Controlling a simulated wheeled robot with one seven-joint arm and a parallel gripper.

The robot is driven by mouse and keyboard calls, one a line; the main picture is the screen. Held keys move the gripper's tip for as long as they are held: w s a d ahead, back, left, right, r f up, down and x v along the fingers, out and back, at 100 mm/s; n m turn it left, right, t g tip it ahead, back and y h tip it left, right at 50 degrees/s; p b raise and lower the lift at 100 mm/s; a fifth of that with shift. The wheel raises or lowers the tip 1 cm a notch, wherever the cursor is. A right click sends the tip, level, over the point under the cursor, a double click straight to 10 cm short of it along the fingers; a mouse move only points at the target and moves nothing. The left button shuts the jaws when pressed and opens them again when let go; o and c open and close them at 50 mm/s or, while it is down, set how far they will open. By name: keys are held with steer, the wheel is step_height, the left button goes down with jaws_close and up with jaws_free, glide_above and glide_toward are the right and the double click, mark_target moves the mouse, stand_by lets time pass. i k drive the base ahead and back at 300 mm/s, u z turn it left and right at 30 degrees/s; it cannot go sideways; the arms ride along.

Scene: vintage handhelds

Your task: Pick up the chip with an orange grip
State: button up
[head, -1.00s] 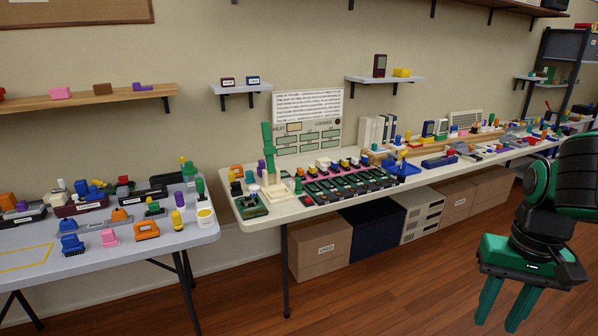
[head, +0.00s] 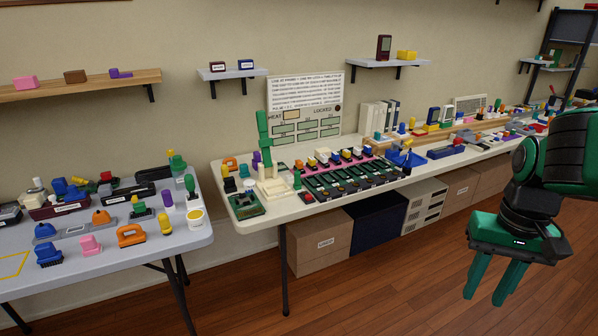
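I cannot tell which piece is the chip with an orange grip. Several small orange parts show. On the left table, an orange knob-like piece (head: 101,217) sits towards the back and an orange handle-shaped piece (head: 131,235) lies near the front edge. Another orange piece (head: 230,163) stands at the back left of the long middle table. My gripper (head: 484,297) hangs at the lower right over the floor, pointing down. Its two green fingers are apart with nothing between them, well away from both tables.
The left table (head: 190,240) and the cream middle table (head: 290,212) are crowded with small coloured pieces, with a gap between them. Boxes (head: 320,240) stand under the middle table. The wooden floor (head: 380,290) in front is clear. Wall shelves (head: 80,86) hang above.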

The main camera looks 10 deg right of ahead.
mark_target(299, 163)
steer(key=u, duration=0.3)
steer(key=i, duration=2)
steer(key=z, duration=0.15)
